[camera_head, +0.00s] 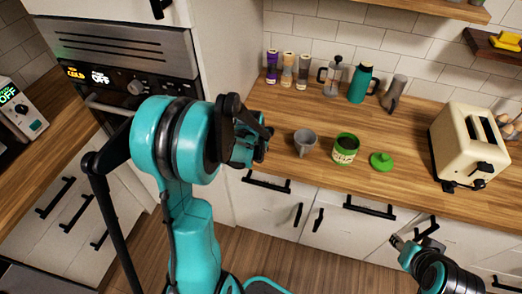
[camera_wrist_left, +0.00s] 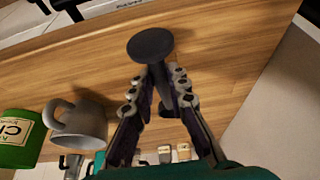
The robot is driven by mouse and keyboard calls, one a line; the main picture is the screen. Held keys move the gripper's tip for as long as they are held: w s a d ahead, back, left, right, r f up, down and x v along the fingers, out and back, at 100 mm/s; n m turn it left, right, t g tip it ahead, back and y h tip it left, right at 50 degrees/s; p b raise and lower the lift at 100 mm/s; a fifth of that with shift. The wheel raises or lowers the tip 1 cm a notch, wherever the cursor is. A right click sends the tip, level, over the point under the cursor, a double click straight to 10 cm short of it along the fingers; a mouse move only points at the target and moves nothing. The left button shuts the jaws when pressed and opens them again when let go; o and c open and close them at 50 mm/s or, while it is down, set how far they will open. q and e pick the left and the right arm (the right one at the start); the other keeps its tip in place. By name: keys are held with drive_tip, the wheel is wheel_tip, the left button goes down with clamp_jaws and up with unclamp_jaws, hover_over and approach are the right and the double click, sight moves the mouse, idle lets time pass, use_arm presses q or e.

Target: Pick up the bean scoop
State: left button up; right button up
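My left gripper (camera_head: 262,143) is at the counter's front edge, left of the grey mug. In the left wrist view its fingers (camera_wrist_left: 163,76) converge on a dark grey piece with a round flat end and a short stem, which I take to be the bean scoop (camera_wrist_left: 150,44). The stem lies between the fingertips, and they look shut on it. Whether it still touches the counter I cannot tell. In the head view the gripper hides it. My right gripper (camera_head: 413,238) is open and empty, low in front of the drawers at the right.
The grey mug (camera_head: 304,142) stands close right of my left gripper, then the green bean jar (camera_head: 346,149) and its green lid (camera_head: 381,161). A toaster (camera_head: 470,142) is at right. Bottles and a French press (camera_head: 333,76) line the wall. A tall cabinet and oven (camera_head: 130,60) stand left.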

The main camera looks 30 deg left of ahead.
use_arm(q)
clamp_jaws()
wheel_tip(320, 180, up, 5)
drive_tip(key=shift+f+p, duration=0.15)
drive_tip(key=shift+p, duration=0.75)
drive_tip(key=w+d+r+p, duration=0.2)
drive_tip(key=w+d+r, duration=0.4)
drive_tip(key=d, duration=0.4)
drive_tip(key=shift+r, duration=0.15)
drive_tip(key=shift+s+d, duration=0.1)
